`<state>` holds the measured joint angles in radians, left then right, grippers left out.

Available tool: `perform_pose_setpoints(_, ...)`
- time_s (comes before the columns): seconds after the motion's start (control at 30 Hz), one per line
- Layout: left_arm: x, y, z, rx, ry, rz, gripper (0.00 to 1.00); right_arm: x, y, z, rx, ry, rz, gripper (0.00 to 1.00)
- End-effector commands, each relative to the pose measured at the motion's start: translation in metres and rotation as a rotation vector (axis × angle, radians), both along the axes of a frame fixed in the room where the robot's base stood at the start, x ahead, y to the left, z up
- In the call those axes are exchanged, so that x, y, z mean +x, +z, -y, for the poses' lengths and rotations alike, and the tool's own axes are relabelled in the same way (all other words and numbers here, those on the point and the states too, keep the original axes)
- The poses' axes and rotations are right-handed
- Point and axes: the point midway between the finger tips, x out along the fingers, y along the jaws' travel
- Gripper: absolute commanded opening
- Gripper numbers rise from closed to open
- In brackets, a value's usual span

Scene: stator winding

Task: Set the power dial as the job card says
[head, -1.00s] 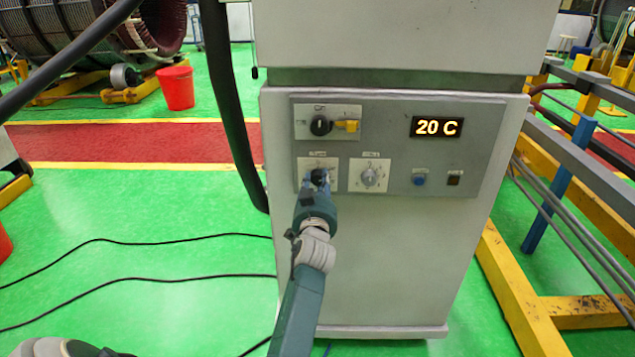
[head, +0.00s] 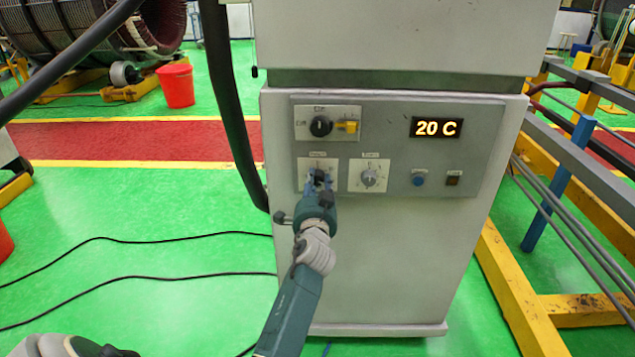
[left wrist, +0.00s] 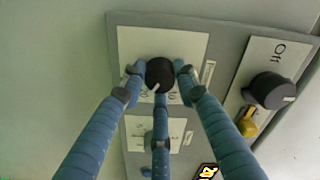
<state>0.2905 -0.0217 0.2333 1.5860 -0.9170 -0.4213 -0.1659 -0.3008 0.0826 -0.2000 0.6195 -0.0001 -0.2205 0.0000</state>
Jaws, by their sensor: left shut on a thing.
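The power dial is a black knob (left wrist: 160,74) on a white plate (head: 304,184), lower left on the cabinet's grey panel (head: 400,110). My left gripper (head: 319,178) is shut on this knob. In the left wrist view, its blue fingers (left wrist: 160,82) stand around the knob, two at the sides and one below. The knob's pale pointer mark shows toward the lower left in that view. The scale around the knob is mostly hidden by fingers, so I cannot read the setting. No job card shows.
A second, grey dial (head: 369,178) sits just right of the held one. Above is a black switch (head: 320,126) with a yellow piece (head: 347,126). A blue button (head: 418,180) and a dark lamp (head: 453,179) sit at right.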

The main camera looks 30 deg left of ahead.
Motion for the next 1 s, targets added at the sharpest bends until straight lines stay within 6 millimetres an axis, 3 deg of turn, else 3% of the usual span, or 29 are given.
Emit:
perform_pose_setpoints(0.53, 0.0007, 0.0070, -0.0017, 0.028, 0.000, -0.003, 0.04, 0.0006, 0.0009, -0.0031, 0.004, -0.002, 0.001, 0.40)
perform_pose_setpoints(0.57, 0.0007, 0.0071, -0.0018, 0.028, 0.001, -0.002, 0.32, 0.0006, 0.0009, -0.0035, 0.005, -0.002, 0.001, 0.40)
perform_pose_setpoints(0.63, 0.0007, 0.0070, -0.0015, 0.027, 0.001, -0.003, 0.46, 0.0006, 0.0009, -0.0040, 0.005, -0.002, 0.001, 0.40)
perform_pose_setpoints(1.0, -0.0029, 0.0022, 0.0015, 0.024, -0.001, -0.009, 0.49, 0.0022, 0.0007, -0.0018, 0.003, 0.000, 0.003, 0.40)
